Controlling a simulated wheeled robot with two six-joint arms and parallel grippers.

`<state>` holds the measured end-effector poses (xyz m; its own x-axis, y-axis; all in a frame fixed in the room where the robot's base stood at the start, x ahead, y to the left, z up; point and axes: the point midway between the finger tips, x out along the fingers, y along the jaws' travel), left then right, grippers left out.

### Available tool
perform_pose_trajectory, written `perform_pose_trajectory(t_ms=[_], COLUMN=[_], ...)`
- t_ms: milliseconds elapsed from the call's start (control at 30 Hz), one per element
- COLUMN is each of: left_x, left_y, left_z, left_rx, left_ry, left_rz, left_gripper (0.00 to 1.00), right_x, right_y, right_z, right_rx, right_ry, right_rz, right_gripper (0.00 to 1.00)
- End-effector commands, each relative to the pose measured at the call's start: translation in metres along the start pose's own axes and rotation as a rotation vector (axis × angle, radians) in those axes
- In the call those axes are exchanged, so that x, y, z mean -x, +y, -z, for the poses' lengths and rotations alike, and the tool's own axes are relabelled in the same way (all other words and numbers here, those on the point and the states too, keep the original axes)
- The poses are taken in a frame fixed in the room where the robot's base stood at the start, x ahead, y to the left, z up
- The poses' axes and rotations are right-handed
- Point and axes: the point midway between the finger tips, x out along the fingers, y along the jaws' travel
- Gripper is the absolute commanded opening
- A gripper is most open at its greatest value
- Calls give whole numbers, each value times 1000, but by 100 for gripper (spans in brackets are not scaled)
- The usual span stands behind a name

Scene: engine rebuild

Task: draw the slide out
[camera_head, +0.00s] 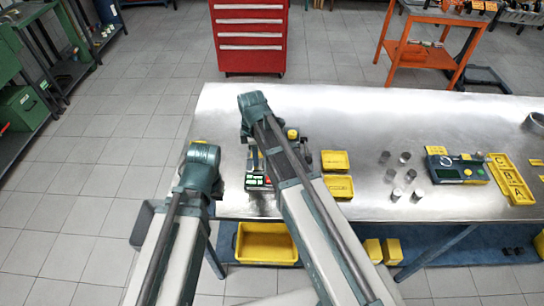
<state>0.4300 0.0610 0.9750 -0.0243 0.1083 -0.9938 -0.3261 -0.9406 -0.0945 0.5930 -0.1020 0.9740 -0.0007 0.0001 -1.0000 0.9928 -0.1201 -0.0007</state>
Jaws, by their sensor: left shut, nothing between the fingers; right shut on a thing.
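A small dark fixture (258,182) with green, white and red markings stands near the front edge of the metal bench, left of its middle. It is partly covered by my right arm, and I cannot make out a slide on it. A yellow knob (292,134) shows just right of that arm, beside dark parts. My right arm reaches over the bench and bends above the fixture; its fingers are hidden behind it. My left arm rises further left, in front of the bench's left end; its fingers are not visible either.
Two yellow trays (335,160) sit right of the arm on the bench (450,120). Several metal cylinders (397,194), a blue-green device (456,170) and a yellow divided tray (510,178) lie further right. A yellow bin (266,243) is below. A red cabinet (250,35) stands behind.

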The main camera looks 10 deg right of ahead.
Motion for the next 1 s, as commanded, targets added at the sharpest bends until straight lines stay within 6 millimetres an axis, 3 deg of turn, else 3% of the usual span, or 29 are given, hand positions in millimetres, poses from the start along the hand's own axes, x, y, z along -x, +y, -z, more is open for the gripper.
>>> perform_pose_trajectory(t_ms=[133,467,500,633,1000], left_x=[0,0,0,0,2], left_y=[0,0,0,0,0], left_z=[0,0,0,0,0], left_rx=[0,0,0,0,0], left_ry=[0,0,0,0,0], left_rz=[0,0,0,0,0], left_gripper=[0,0,0,0,0], right_x=[0,0,0,0,2], right_y=[4,4,4,4,3], right_z=[18,22,22,22,20], right_rx=[0,0,0,0,-1], right_ry=[-1,4,4,3,0], right_rz=[-2,-2,-3,-2,-1], right_gripper=[0,0,26,50,51])
